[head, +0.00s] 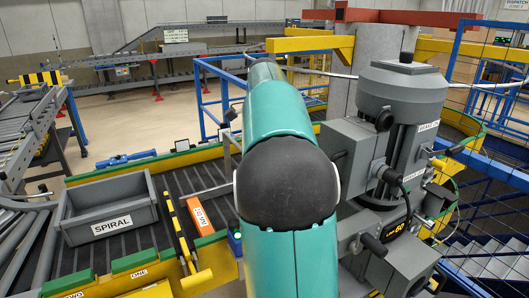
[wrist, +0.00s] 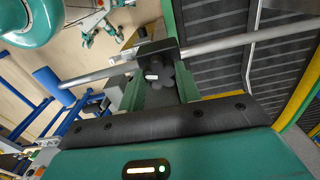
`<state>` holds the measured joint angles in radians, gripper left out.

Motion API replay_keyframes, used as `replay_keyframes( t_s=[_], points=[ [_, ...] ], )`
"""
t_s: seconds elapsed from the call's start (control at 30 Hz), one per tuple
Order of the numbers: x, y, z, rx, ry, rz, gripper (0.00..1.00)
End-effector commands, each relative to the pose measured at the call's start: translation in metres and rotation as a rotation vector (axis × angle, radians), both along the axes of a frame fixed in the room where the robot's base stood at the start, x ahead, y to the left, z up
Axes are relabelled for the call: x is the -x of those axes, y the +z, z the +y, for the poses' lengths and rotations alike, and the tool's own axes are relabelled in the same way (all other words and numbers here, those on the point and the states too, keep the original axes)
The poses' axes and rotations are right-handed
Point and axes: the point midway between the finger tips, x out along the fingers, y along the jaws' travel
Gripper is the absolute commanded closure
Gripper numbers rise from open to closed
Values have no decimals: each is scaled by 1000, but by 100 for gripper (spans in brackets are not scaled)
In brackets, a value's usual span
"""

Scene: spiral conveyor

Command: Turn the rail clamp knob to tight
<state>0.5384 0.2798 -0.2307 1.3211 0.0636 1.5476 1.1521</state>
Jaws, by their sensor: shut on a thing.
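The rail clamp knob (wrist: 166,72) is black and lobed, with a short white mark on its face, in the upper middle of the wrist view. It sits on a dark clamp block on a grey round rail (wrist: 225,41). My gripper (wrist: 160,84) has its two green fingers on either side of the knob and is shut on it. The white mark lies roughly level in the picture. No words showing tight or loose can be read. In the head view, my teal arm hides the gripper and the knob.
The wrist view shows dark belt slats (wrist: 285,80) at right and blue rails (wrist: 52,82) at left.

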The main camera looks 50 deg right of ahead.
Motion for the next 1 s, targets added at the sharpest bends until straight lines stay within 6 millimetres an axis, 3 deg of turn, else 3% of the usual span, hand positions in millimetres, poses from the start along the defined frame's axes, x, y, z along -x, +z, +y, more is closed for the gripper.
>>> replay_keyframes(
  t_s=[0.2, 0.23, 0.33, 0.73, 1.0],
  points=[
    [0, 0, -2, 3, -2, -1, 89],
    [0, 0, -2, 3, -2, -1, 63],
    [0, 0, -2, 3, -1, 0, 45],
    [0, 7, -1, 3, 0, -1, 45],
    [-1, 57, -1, 5, 0, -4, 45]
  ],
)
